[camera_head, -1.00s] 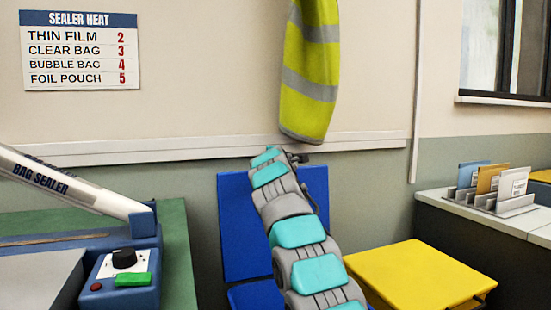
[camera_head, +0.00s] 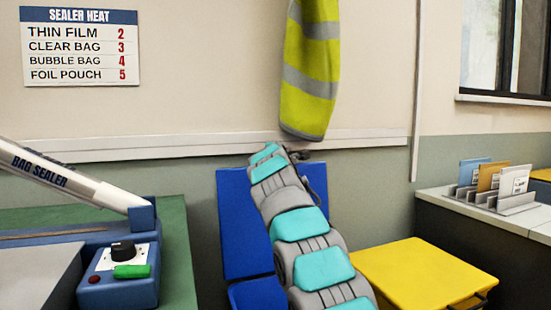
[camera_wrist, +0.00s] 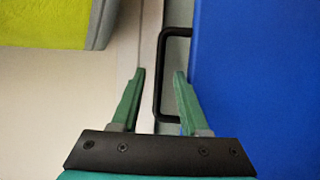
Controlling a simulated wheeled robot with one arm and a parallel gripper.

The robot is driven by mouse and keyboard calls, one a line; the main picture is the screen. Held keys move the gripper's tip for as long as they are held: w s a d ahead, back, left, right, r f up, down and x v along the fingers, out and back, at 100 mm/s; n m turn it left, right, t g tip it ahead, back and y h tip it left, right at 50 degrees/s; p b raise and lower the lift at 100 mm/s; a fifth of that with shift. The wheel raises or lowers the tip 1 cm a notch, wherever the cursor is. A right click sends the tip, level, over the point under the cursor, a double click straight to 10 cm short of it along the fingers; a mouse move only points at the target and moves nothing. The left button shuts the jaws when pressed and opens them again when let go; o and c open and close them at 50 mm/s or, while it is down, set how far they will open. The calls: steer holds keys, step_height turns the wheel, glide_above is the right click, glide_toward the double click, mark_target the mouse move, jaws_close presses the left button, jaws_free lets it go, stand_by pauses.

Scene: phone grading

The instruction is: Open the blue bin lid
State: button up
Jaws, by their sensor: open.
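The blue bin lid (camera_head: 240,225) stands raised as an upright blue panel behind my arm in the head view. Part of the blue bin body (camera_head: 252,295) shows below it; my arm hides much of both. In the wrist view the lid (camera_wrist: 260,70) fills the right side, with a black bar handle (camera_wrist: 158,78) on its left edge. My gripper (camera_wrist: 160,74) is open, its green fingertips on either side of the handle bar in the picture. I cannot tell whether the fingers touch it. The fingers are not clear in the head view.
A yellow bin lid (camera_head: 425,272) lies flat at right. The bag sealer (camera_head: 125,270) sits on a green bench (camera_head: 177,250) at left. A hi-vis vest (camera_head: 310,75) hangs above my arm's end. A counter with a file rack (camera_head: 495,200) stands far right.

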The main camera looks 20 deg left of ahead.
steer(key=b+v, duration=0.2)
steer(key=v, duration=0.4)
stand_by(0.3)
steer(key=shift+d, duration=0.15)
